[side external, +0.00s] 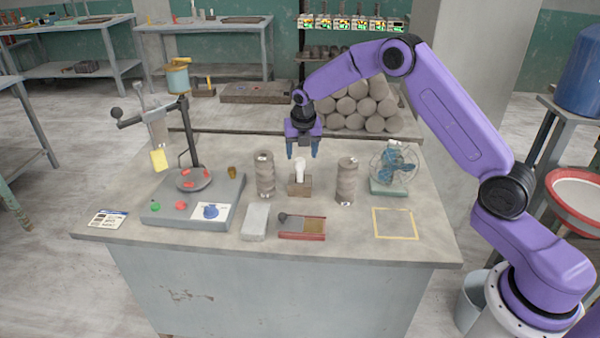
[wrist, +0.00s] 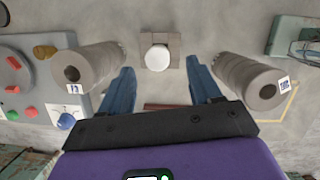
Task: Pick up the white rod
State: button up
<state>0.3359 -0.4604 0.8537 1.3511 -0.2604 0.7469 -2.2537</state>
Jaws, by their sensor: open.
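The white rod (side external: 299,167) stands upright in a small brown block (side external: 299,186) near the middle of the table. In the wrist view the rod (wrist: 157,58) shows from above as a round white top, with the block (wrist: 174,44) around its base. My gripper (side external: 303,155) is open and empty above the rod, fingers pointing down. In the wrist view its two blue fingers (wrist: 161,78) are spread apart, and the rod lies beyond their tips, roughly centred between them. Nothing is between the fingers.
Grey-brown ridged clay cylinders stand left (side external: 265,175) and right (side external: 346,180) of the block, close to the fingers' sides. A small fan (side external: 391,168) is at the right. A device with a round plate (side external: 225,190) is at the left. A taped square (side external: 395,223) lies empty at front right.

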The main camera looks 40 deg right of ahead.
aim_at(300, 159)
jog(key=shift+x, duration=3.4)
jog(key=shift+w+a, duration=0.1)
jog(key=shift+w, duration=0.1)
jog(key=c, duration=1.1)
